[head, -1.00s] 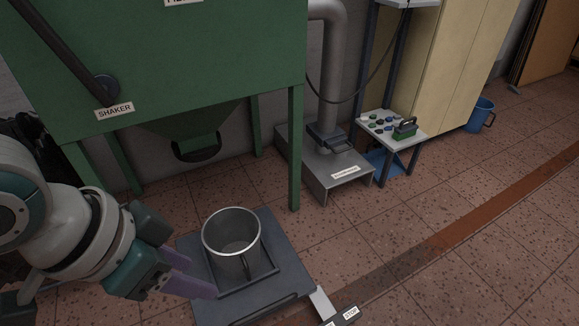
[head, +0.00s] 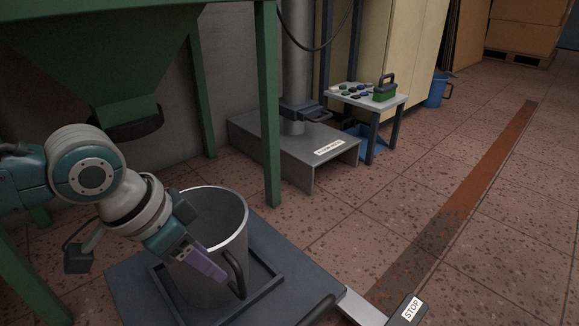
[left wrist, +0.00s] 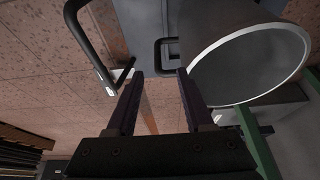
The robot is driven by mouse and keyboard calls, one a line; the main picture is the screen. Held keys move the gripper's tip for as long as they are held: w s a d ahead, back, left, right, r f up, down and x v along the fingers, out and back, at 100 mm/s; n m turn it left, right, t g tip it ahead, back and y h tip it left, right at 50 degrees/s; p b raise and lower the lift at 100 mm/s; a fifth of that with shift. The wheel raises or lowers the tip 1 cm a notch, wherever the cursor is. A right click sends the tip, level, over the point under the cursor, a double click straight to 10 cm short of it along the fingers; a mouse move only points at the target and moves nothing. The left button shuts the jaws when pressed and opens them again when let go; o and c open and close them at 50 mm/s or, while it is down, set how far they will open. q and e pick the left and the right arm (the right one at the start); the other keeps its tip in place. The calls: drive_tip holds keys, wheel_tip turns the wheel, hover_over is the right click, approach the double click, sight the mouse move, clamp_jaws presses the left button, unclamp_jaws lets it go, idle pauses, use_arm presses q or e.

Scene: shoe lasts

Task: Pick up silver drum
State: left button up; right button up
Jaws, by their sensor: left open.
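The silver drum (head: 229,220) is an open, upright grey metal cylinder with a dark side handle (head: 237,273). It stands in a framed recess on a low dark platform (head: 130,290). My left gripper (head: 219,273) is open, with purple fingers reaching across the front of the drum towards its handle. In the left wrist view the drum (left wrist: 235,75) is at the upper right, and its handle (left wrist: 160,55) lies ahead of and between the open fingertips (left wrist: 157,74). I cannot tell whether they touch it. My right gripper is not in view.
A green shaker frame with a hopper (head: 95,60) and legs (head: 268,120) stands behind and left. A dark bar handle (left wrist: 90,50) rises near the left finger. A STOP box (head: 408,310) is at the front. A grey metal stand (head: 260,140) stands behind; floor lies free right.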

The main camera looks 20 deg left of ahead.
sight(240, 296)
use_arm(q)
drive_tip(key=b+x, duration=0.2)
drive_tip(key=x, duration=0.1)
drive_tip(key=b+x, duration=0.1)
drive_tip(key=shift+w+d+f+b, duration=0.1)
drive_tip(key=shift+d+f+b, duration=0.15)
drive_tip(key=shift+d+b, duration=0.15)
drive_tip(key=b+x, duration=0.6)
drive_tip(key=shift+a, duration=0.1)
drive_tip(key=shift+r, duration=0.15)
clamp_jaws()
drive_tip(key=shift+w, duration=0.1)
idle(0.7)
